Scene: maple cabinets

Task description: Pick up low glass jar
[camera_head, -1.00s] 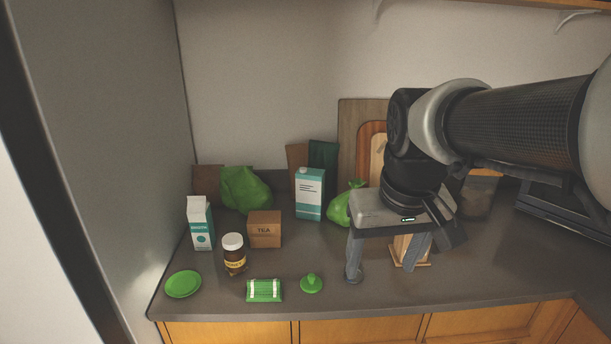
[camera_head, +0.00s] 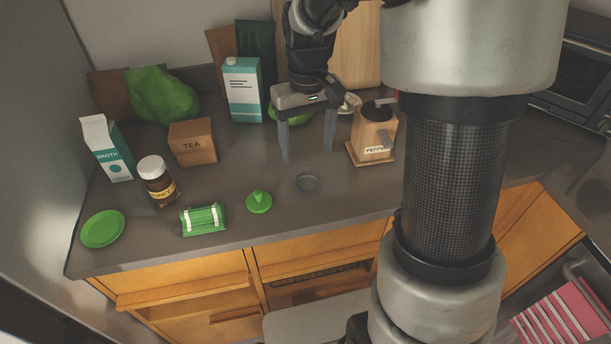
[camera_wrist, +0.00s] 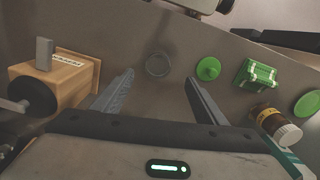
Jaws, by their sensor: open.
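The low glass jar (camera_head: 307,184) is a small, dark, see-through round thing on the grey counter, near its front edge. It also shows in the wrist view (camera_wrist: 159,64), ahead of and between my fingers. My gripper (camera_head: 308,157) is open and empty, pointing down behind the jar in the head view. In the wrist view my two fingers (camera_wrist: 158,80) stand wide apart, short of the jar and not touching it.
A green lidded piece (camera_head: 259,202) sits left of the jar, with a green striped bundle (camera_head: 203,219) beyond it. A wooden pepper mill (camera_head: 371,138) stands to the right. Honey jar (camera_head: 157,181), tea box (camera_head: 193,143), cartons and a green plate (camera_head: 102,229) stand further left.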

